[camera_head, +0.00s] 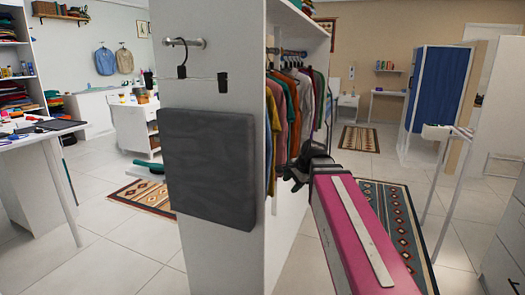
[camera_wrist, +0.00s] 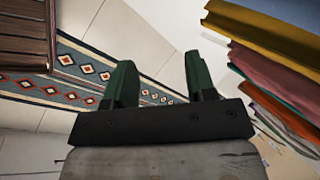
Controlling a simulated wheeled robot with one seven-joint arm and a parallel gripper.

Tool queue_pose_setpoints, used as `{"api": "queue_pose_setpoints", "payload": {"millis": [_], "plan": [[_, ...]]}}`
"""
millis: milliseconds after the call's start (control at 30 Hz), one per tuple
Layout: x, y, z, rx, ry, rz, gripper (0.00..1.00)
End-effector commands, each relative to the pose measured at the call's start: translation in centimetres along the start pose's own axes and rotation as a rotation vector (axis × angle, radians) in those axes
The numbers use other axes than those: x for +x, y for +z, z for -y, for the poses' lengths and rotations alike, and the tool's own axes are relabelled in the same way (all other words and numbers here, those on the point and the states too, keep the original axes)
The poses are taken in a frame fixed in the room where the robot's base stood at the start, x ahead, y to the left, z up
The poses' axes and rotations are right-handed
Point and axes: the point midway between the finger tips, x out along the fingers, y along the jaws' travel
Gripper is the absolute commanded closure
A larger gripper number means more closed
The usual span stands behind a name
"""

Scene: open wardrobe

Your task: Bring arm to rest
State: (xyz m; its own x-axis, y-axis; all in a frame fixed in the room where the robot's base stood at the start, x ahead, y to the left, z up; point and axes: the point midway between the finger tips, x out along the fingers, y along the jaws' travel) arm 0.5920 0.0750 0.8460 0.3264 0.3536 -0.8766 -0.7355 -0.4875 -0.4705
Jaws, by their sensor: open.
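My gripper (camera_head: 292,178) is at the end of my pink arm (camera_head: 362,235), which reaches forward from the lower right of the head view. It is beside the open front of the white wardrobe (camera_head: 250,60). In the wrist view my gripper (camera_wrist: 160,64) has its two dark green fingers spread apart with nothing between them. The row of hanging clothes (camera_head: 298,110) is just behind and above it in the head view. In the wrist view the clothes (camera_wrist: 272,62) are to the right of the fingers and appear apart from them.
A patterned rug (camera_head: 398,215) lies on the floor right of my arm. A dark grey panel (camera_head: 207,165) is on the wardrobe's outer side. A white table (camera_head: 40,133) stands at the left. A brown slatted wooden thing (camera_wrist: 22,35) is at the wrist view's upper left.

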Motion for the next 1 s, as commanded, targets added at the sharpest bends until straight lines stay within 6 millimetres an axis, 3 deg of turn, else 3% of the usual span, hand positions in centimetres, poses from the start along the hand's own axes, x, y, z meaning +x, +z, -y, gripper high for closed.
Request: {"api": "queue_pose_setpoints", "payload": {"millis": [200, 600, 800, 1000], "plan": [[5.4, -1.2, -5.7, -0.209, 0.122, -0.018, 0.49], [13.3, -2.1, -16.8, -0.622, 0.349, 0.029, 0.49], [16.0, -2.1, -21.9, -0.812, 0.445, 0.087, 0.49], [17.3, -2.0, -24.6, -0.921, 0.493, 0.126, 0.49]]}}
